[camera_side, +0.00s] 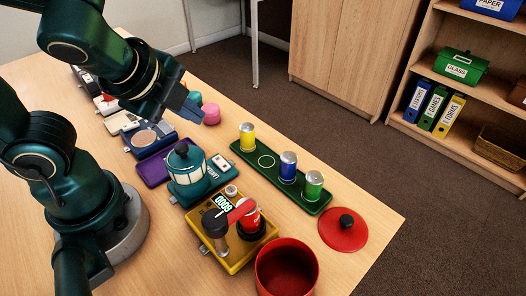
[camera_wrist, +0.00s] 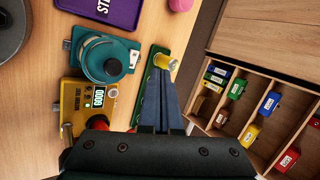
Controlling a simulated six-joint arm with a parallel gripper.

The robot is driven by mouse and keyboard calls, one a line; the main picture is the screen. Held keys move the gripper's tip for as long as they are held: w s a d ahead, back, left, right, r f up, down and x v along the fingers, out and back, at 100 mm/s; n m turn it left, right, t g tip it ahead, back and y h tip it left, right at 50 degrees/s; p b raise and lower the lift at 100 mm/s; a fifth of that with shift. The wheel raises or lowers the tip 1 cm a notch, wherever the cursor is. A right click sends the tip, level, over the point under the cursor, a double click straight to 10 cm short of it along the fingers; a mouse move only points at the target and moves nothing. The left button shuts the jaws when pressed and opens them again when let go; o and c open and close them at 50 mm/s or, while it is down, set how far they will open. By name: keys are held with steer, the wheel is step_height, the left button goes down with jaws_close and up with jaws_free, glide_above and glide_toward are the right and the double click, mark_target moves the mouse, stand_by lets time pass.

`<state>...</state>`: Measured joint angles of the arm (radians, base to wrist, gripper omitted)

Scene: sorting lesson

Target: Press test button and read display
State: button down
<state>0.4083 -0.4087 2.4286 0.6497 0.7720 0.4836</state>
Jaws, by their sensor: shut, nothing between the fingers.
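A yellow tester box (camera_side: 235,262) stands on the table with a red can (camera_side: 250,217) in it and a red arm beside the can. Its small dark display (camera_side: 223,203) also shows in the wrist view (camera_wrist: 98,96), where its pale text appears to read GOOD. I cannot tell which part of the yellow box (camera_wrist: 72,92) is the test button. My gripper (camera_side: 192,109) is shut and empty, raised above the table, away from the tester. In the wrist view its fingers (camera_wrist: 167,82) are together, to the right of the tester, reaching toward a yellow can (camera_wrist: 165,61).
A green tray (camera_side: 317,206) holds yellow, blue and green cans and one empty ring. A teal device (camera_side: 205,187) stands behind the tester. A red pot (camera_side: 287,268) and a red lid (camera_side: 342,232) are at the front right. Several other devices line the table's back left.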

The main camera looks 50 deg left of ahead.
steer(key=n, duration=0.2)
steer(key=s+a+r+n, duration=0.1)
steer(key=n, duration=0.2)
steer(key=s+n, duration=0.1)
steer(key=n, duration=0.1)
steer(key=shift+s+a+r+n+g+h, duration=0.15)
steer(key=shift+a+r+n+g+h, duration=0.15)
steer(key=shift+a+n, duration=0.1)
steer(key=d+n, duration=0.1)
steer(key=n, duration=0.1)
steer(key=s+d+n+h, duration=0.1)
steer(key=n, duration=0.1)
steer(key=d+n+h, duration=0.1)
steer(key=n, duration=0.2)
steer(key=shift+s+d+r, duration=0.3)
steer(key=shift+s+r, duration=0.05)
steer(key=shift+s, duration=0.05)
